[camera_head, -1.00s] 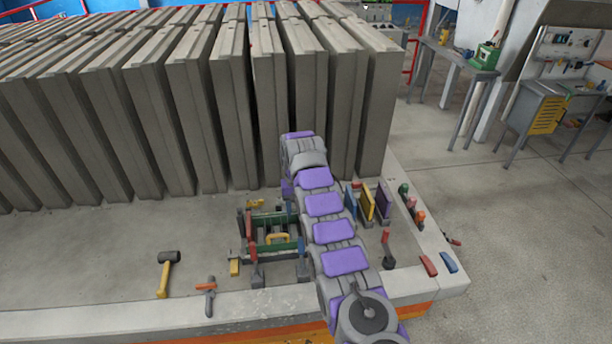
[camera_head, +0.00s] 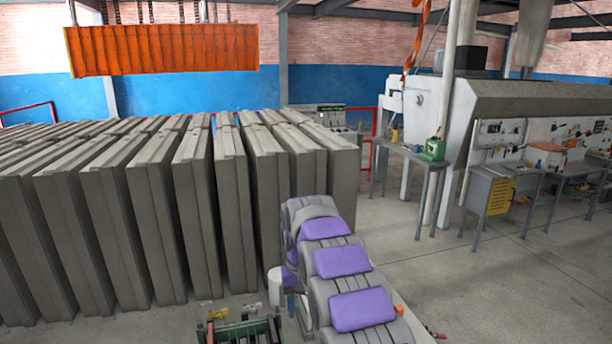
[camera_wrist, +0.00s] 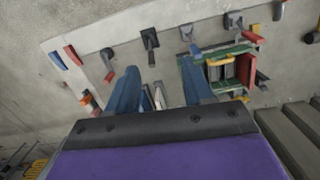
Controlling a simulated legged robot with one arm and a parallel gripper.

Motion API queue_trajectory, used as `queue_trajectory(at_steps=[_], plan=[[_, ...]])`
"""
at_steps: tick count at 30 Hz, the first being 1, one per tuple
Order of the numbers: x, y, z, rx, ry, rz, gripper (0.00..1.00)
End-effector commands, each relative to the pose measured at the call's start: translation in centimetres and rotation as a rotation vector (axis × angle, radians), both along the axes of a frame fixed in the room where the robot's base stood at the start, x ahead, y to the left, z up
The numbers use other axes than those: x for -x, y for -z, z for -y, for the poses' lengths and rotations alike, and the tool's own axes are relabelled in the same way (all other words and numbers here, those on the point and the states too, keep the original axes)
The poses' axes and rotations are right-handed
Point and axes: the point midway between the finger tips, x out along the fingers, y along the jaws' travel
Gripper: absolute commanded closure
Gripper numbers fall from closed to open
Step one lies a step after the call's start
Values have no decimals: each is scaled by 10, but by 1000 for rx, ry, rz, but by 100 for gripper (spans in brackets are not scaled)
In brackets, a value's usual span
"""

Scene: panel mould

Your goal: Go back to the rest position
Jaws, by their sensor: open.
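My gripper (camera_wrist: 161,88) shows in the wrist view with its two blue fingers spread apart. Nothing is clearly held between them; a small pale object shows in the gap, and I cannot tell its distance. In the head view only the top of that frame (camera_head: 242,328) shows at the bottom edge. My purple and grey arm stands in front of the slab there and the gripper itself is hidden.
Tall concrete panels (camera_head: 155,225) stand in a row on the left. Open floor (camera_head: 470,290) lies to the right, with a workbench (camera_head: 425,158) and a yellow-fronted cabinet (camera_head: 499,195) beyond. In the wrist view, hand tools such as a black-headed one (camera_wrist: 149,40) lie along the slab.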

Motion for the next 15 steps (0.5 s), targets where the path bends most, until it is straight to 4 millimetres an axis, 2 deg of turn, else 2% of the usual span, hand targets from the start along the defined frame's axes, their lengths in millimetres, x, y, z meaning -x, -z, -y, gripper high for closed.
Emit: queue_trajectory(at_steps=[7,15], plan=[[54,-22,37,1,32,-5,49],[124,-31,73,2,67,-14,49]])
